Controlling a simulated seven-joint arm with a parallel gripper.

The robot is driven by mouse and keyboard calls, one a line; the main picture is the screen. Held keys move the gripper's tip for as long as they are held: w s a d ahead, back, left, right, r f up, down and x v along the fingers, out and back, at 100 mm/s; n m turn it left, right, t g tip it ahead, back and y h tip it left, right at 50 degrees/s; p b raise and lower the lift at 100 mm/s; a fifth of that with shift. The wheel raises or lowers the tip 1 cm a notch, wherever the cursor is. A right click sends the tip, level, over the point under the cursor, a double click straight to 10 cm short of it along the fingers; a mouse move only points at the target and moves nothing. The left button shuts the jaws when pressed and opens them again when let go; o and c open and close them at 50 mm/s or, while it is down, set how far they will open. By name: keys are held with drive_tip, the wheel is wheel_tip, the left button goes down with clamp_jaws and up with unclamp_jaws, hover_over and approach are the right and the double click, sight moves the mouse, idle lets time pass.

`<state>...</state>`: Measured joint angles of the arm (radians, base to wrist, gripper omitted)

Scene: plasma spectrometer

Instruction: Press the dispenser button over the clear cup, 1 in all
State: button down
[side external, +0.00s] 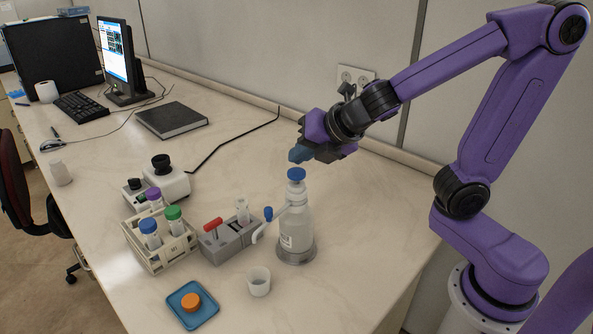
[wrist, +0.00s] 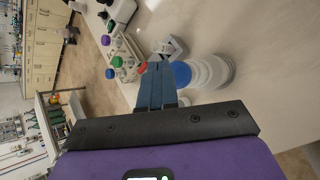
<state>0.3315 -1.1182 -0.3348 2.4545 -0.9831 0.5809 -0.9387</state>
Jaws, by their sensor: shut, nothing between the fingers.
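The dispenser bottle (side external: 297,232) stands upright on the bench, with a blue button (side external: 296,174) on top and a spout reaching out to the left. The clear cup (side external: 259,283) stands on the bench in front of the bottle, near the spout's end. My gripper (side external: 298,155) is shut and empty, just above the blue button, with a small gap seeming to remain between them. In the wrist view the shut fingers (wrist: 157,72) appear beside the blue button (wrist: 181,74), with the white bottle (wrist: 212,72) behind it. The fingers hide part of the scene there.
A grey block with a red lever (side external: 213,226) stands left of the bottle. A tube rack (side external: 160,262) with capped tubes is further left. A blue dish (side external: 208,316) with an orange cap lies in front. The bench right of the bottle is clear.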

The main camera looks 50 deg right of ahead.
sight(302, 173)
drive_tip(key=shift+r, duration=2.5)
drive_tip(key=s+d+f+m+g, duration=0.1)
drive_tip(key=s+f+m+g, duration=0.2)
drive_tip(key=s, duration=0.4)
drive_tip(key=s+d+f+m+g, duration=0.1)
drive_tip(key=s+f+m+g, duration=0.2)
drive_tip(key=s+f+m, duration=0.2)
drive_tip(key=s+d+f+m+g, duration=0.2)
drive_tip(key=s+f+m+g, duration=0.1)
drive_tip(key=s+m, duration=0.4)
drive_tip(key=s+f, duration=0.1)
drive_tip(key=s, duration=0.2)
drive_tip(key=shift+s+f+m+h, duration=0.3)
drive_tip(key=shift+s+f, duration=0.05)
